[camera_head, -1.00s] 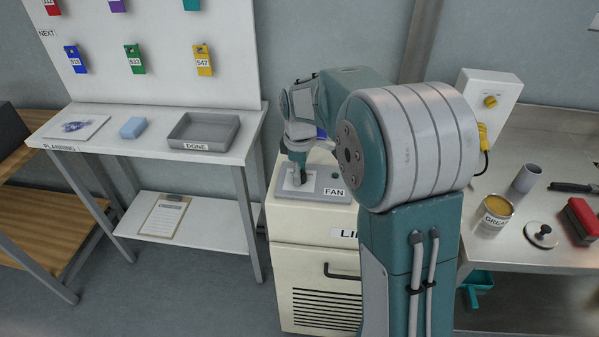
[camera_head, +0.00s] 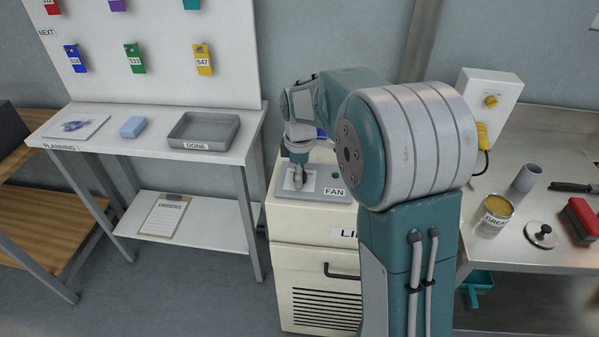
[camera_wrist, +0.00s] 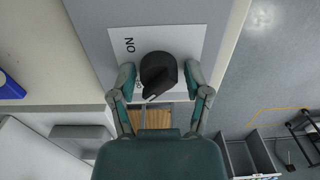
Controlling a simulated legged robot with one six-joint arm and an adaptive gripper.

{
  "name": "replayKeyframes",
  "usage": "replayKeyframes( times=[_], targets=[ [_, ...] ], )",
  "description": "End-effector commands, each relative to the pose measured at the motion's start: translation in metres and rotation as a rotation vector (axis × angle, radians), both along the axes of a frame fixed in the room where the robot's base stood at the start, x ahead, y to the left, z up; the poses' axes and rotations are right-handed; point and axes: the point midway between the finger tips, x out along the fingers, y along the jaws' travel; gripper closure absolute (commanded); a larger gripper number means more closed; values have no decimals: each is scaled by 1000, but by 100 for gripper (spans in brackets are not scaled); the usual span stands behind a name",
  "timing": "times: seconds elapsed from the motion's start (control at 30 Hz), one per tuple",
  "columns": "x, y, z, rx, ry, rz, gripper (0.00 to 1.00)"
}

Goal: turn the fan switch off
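The fan switch is a black rotary knob (camera_wrist: 158,72) on a white plate (camera_wrist: 190,38) fixed to a grey panel. In the wrist view its pointer aims to the lower left, away from the ON mark and near a partly hidden label. In the head view the grey panel with a FAN label (camera_head: 334,191) sits on a cream cabinet (camera_head: 300,225); the knob itself is hidden there. My gripper (camera_wrist: 160,75) is open around the knob, one finger on each side, with narrow gaps visible. It also shows in the head view (camera_head: 298,182), low over the panel.
A white table (camera_head: 90,112) with a grey DONE tray (camera_head: 225,140) and a blue block (camera_head: 133,127) stands to the left. To the right, a bench holds a grease can (camera_head: 494,216), a grey cylinder (camera_head: 526,178) and a red brush (camera_head: 579,220).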

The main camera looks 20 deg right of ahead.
Motion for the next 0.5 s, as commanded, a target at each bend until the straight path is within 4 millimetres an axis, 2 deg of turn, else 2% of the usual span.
replayKeyframes(
  times=[0.37, 0.5],
  targets=[
    [1, 0, 4, 0, -8, -1, 20],
    [2, 0, 14, 0, -12, -1, 20]
  ],
)
